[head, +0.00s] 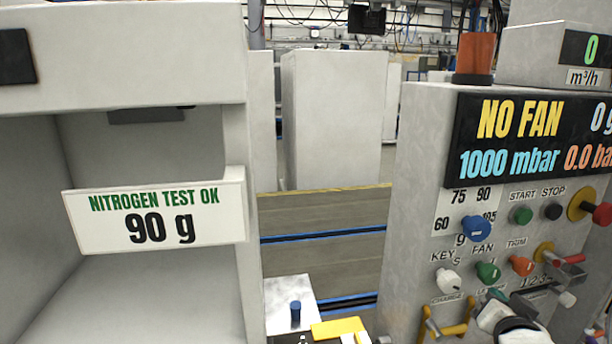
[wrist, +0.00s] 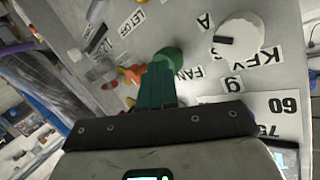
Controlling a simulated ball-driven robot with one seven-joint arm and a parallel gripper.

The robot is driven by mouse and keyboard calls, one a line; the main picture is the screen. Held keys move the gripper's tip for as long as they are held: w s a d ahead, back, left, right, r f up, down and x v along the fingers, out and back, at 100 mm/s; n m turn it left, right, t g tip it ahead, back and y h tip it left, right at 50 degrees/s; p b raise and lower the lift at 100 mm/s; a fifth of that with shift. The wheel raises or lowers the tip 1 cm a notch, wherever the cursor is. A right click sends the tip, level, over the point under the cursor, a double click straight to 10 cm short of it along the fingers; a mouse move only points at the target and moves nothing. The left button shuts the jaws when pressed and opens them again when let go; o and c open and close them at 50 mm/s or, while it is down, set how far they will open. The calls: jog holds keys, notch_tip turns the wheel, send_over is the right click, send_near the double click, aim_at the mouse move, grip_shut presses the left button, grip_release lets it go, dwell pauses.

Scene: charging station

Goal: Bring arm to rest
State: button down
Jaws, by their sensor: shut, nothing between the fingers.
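My gripper (wrist: 160,72) shows in the wrist view as dark green fingers, closed together with nothing between them. The fingertips point at the control panel (wrist: 215,72), close to the green FAN knob (wrist: 170,57). I cannot tell whether they touch it. In the head view the panel (head: 415,190) stands at the right, with the green FAN knob (head: 487,272) on its front. A white rounded part of my arm shows at the bottom right in front of the panel.
Beside the fingers is the white KEY knob (wrist: 238,38). The panel also bears a blue knob (head: 476,228), an orange knob (head: 522,265) and a yellow handle (head: 458,328). A white cabinet (head: 246,270) with a "90 g" sign (head: 155,213) stands left. A gap separates cabinet and panel.

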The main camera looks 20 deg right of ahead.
jog(key=s+a+f+n+g+y, duration=0.25)
jog(key=a+f+n+y, duration=0.2)
jog(key=a+f, duration=0.35)
jog(key=s+a+f+n+g+y, duration=0.1)
jog(key=s+a+f+n+y, duration=0.3)
jog(key=a, duration=0.6)
jog(key=s+a+f+n+g+y, duration=0.25)
jog(key=a+f+n, duration=0.25)
jog(key=a+f, duration=0.35)
jog(key=s+d+f+g, duration=0.2)
jog(key=s+f, duration=0.3)
jog(key=s, duration=0.5)
jog(key=shift+s+m+g+h, duration=0.3)
jog(key=shift+m+g, duration=0.05)
jog(key=shift+g, duration=0.45)
